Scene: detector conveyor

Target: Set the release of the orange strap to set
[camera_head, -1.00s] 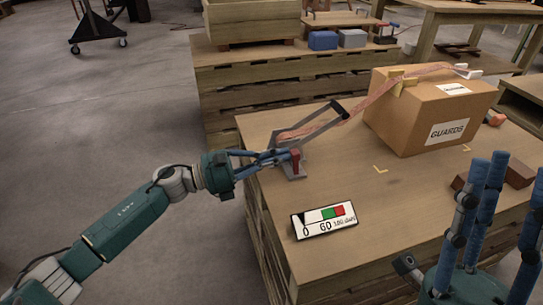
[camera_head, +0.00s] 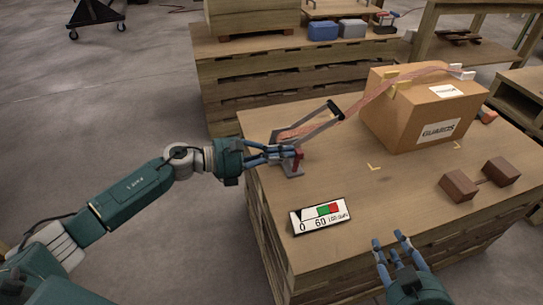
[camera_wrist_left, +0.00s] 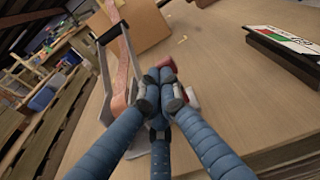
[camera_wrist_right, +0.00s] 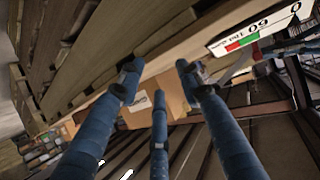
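The orange strap (camera_head: 378,95) runs from the grey ratchet frame (camera_head: 292,168) up over the cardboard box (camera_head: 405,125). The ratchet's long handle with a black grip (camera_head: 335,109) slants up to the right. A small red release (camera_head: 299,154) sits at the frame's near end; it shows partly behind my fingers in the left wrist view (camera_wrist_left: 188,94). My left gripper (camera_head: 290,152) is at the red release, its fingertips drawn together (camera_wrist_left: 165,82); whether they touch it is unclear. My right gripper (camera_head: 397,245) is open and empty by the table's front edge.
A display sign (camera_head: 321,218) with green and red fields, apparently reading 0 and 60, stands near the table's front left. Two brown blocks (camera_head: 459,186) lie at the right. The table middle is clear. A pallet stack (camera_head: 255,80) stands behind.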

